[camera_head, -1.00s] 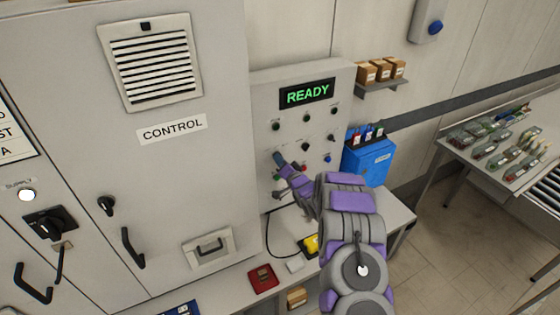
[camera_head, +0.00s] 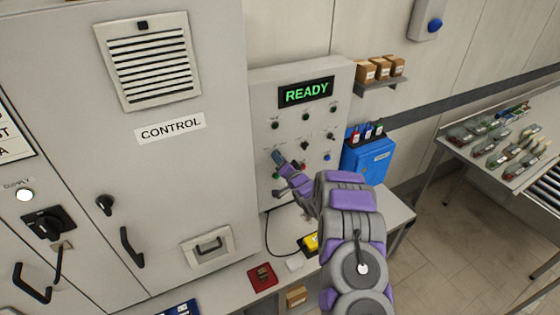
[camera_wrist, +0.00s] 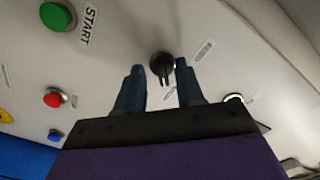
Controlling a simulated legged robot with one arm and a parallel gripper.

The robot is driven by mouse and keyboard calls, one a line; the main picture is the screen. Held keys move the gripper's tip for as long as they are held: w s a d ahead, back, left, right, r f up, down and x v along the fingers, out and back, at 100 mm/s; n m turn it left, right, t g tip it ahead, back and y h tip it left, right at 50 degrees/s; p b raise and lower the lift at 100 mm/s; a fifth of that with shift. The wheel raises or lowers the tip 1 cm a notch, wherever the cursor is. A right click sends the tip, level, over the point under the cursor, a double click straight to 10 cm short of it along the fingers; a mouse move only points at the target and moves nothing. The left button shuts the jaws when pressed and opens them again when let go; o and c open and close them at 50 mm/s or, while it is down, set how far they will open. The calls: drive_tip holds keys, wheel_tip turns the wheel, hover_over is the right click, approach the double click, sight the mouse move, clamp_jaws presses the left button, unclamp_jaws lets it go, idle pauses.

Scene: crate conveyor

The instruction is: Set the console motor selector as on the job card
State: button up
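The grey console (camera_head: 345,95) shows a green READY display (camera_head: 307,92). My gripper (camera_head: 281,160) is at the left-middle of its face. In the wrist view my gripper (camera_wrist: 158,82) is open, with its two blue fingers apart. In the head view the gripper covers that part of the panel. I cannot make out a job card.
A green START button (camera_wrist: 58,15), a red button (camera_wrist: 54,98) and a blue button (camera_wrist: 55,135) are near the knob. The control cabinet (camera_head: 170,200) stands left of the console. A blue box (camera_head: 366,163) is on the right. A bench (camera_head: 398,208) runs below.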

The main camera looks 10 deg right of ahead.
drive_tip(key=v, duration=1.7)
drive_tip(key=shift+s, duration=0.15)
drive_tip(key=shift+d, duration=0.1)
drive_tip(key=s+d+r+n+g+h+b, duration=0.1)
drive_tip(key=s+r+n+g+h+b, duration=0.15)
drive_tip(key=s+g, duration=0.4)
drive_tip(key=s+d+r+n+g+h+b, duration=0.1)
drive_tip(key=s+r+n+g+h+b, duration=0.2)
drive_tip(key=s, duration=0.7)
drive_tip(key=s+a+r+g, duration=0.1)
drive_tip(key=s+a+g, duration=0.1)
drive_tip(key=s, duration=0.9)
drive_tip(key=s+a+r+g+b, duration=0.1)
drive_tip(key=s+a+g, duration=0.2)
drive_tip(key=s, duration=0.7)
drive_tip(key=s+a+r+g+b, duration=0.1)
drive_tip(key=s+g, duration=0.3)
drive_tip(key=s, duration=0.7)
drive_tip(key=shift+s+a+r+n, duration=0.35)
drive_tip(key=shift+a+r+n, duration=0.15)
drive_tip(key=shift+a, duration=0.25)
